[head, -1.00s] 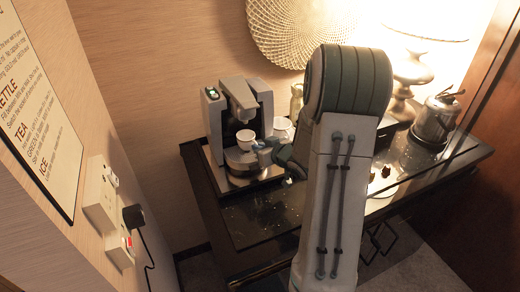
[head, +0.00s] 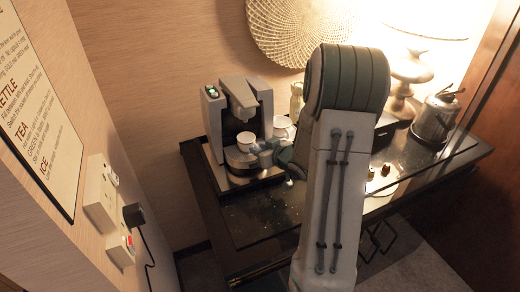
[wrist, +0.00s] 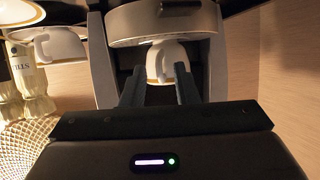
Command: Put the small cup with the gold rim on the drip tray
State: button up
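The small white cup with the gold rim (head: 244,139) stands upright on the round drip tray (head: 240,160) under the coffee machine's spout. The wrist view is upside down; there the cup (wrist: 165,60) rests against the drip tray (wrist: 195,24), its gold rim toward the picture's bottom and its handle toward me. My gripper (wrist: 160,72) is open, with its two fingers apart on either side of the cup's near side. In the head view my gripper (head: 261,149) is just right of the cup, partly hidden by my arm.
A second white cup (head: 282,126) stands right of the coffee machine (head: 238,104); it also shows in the wrist view (wrist: 62,46). Bottles (wrist: 32,80) stand nearby. A kettle (head: 436,119) and lamp (head: 408,75) are at the right. The counter's front left (head: 250,218) is clear.

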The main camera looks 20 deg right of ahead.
jog(key=s+d+r+m+g+h, duration=0.1)
jog(key=s+d+r+g+h, duration=0.1)
jog(key=s+r+h, duration=0.5)
jog(key=s+a+r+g+y, duration=0.2)
jog(key=s+a+g, duration=0.1)
jog(key=s+a, duration=0.5)
jog(key=s+a+r+m+g+y, duration=0.1)
jog(key=s+a+g, duration=0.3)
jog(key=s+a, duration=0.4)
jog(key=s+r+y, duration=0.1)
jog(key=s, duration=0.4)
jog(key=shift+a+r+g+b, duration=0.25)
jog(key=shift+g+b, duration=0.05)
jog(key=shift+b, duration=0.05)
